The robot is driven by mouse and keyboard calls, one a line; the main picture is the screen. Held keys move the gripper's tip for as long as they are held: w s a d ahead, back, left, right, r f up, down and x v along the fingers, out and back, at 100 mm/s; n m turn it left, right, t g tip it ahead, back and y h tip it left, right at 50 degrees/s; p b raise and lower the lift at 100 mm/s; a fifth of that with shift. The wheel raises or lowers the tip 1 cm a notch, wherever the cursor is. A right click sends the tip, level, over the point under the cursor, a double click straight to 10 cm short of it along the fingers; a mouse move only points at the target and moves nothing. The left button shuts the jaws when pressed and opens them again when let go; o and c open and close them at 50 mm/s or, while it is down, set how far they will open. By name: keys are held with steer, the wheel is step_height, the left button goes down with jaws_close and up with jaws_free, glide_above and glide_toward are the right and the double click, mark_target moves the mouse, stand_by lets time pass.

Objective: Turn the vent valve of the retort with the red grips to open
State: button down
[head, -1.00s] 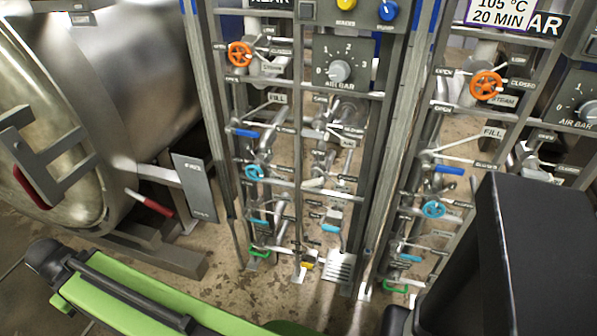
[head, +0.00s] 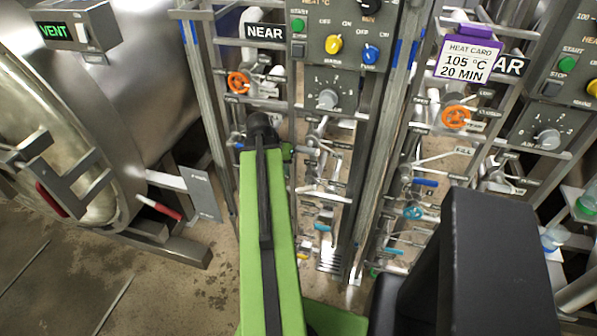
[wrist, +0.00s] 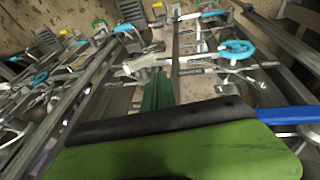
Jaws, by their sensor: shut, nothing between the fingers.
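The retort with red grips (head: 112,100) is the large steel vessel at the left of the head view, with one red grip (head: 50,199) on its door and another red grip (head: 158,207) lower right. The NEAR valve panel (head: 265,32) stands beside it, with an orange handwheel (head: 238,82). I cannot read which valve is the vent valve. My green arm rises in front of this panel and hides its lower left valves. My gripper (wrist: 158,92) shows as dark green fingers in the wrist view, shut and empty. A light-blue handwheel (wrist: 237,49) is apart from it, upper right.
A second panel with an orange handwheel (head: 456,117) and a purple heat card (head: 467,52) stands to the right. The wrist view shows a blue lever (wrist: 290,116) at right and pipes close around. Bare floor (head: 120,285) lies lower left.

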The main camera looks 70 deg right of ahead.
steer(key=s+d, duration=0.1)
steer(key=s, duration=0.1)
steer(key=b, duration=1)
glide_toward(298, 189)
steer(key=x, duration=0.2)
steer(key=d+x, duration=0.1)
steer(key=x, duration=0.3)
steer(key=shift+s+d, duration=0.2)
steer(key=shift+s, duration=0.1)
steer(key=shift+r, duration=0.1)
